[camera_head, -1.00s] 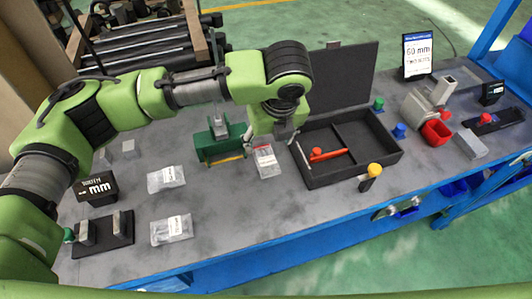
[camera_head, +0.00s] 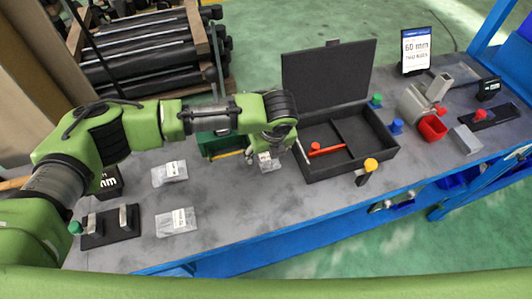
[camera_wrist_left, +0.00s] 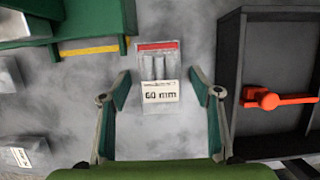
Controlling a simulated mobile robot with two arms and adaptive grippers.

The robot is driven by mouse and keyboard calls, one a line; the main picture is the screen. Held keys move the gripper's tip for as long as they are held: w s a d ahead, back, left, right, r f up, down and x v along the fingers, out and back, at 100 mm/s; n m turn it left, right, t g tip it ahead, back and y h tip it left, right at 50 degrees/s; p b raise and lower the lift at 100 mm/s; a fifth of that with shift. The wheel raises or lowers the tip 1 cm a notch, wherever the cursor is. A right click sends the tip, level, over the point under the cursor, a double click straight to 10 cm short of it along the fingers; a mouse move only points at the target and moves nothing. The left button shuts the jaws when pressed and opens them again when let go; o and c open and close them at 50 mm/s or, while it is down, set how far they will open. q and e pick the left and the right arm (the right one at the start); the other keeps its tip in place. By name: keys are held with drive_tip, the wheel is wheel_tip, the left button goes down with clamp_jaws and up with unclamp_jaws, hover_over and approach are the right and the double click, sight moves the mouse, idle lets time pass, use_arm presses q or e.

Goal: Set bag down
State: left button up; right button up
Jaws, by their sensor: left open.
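A clear bag (camera_wrist_left: 158,68) with a red top strip, two grey cylinders inside and a white "60 mm" label lies flat, apparently on the grey worktable. In the head view the bag (camera_head: 267,164) shows just below my left gripper (camera_head: 269,150), partly hidden by it. In the left wrist view my left gripper (camera_wrist_left: 160,84) is open, with one green-padded finger on each side of the bag and a gap on both sides. My right gripper is in neither view.
A black open-lidded box (camera_head: 345,170) with a red tool (camera_wrist_left: 270,98) inside stands right of the bag. A green stand (camera_wrist_left: 98,22) is to its left. Two more labelled bags (camera_head: 170,173) (camera_head: 176,221) lie further left. Bare table lies in front of the bag.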

use_arm(q)
drive_tip(key=c, duration=1.4)
drive_tip(key=shift+o, duration=0.2)
drive_tip(key=shift+r, duration=0.1)
drive_tip(key=shift+r+b, duration=0.5)
drive_tip(key=shift+r, duration=0.25)
drive_tip(key=s+a+r+b, duration=0.3)
drive_tip(key=s+a+r, duration=0.2)
drive_tip(key=s+r, duration=0.6)
drive_tip(key=shift+s+r+b, duration=0.25)
drive_tip(key=shift+s+b, duration=0.05)
drive_tip(key=shift+s, duration=0.75)
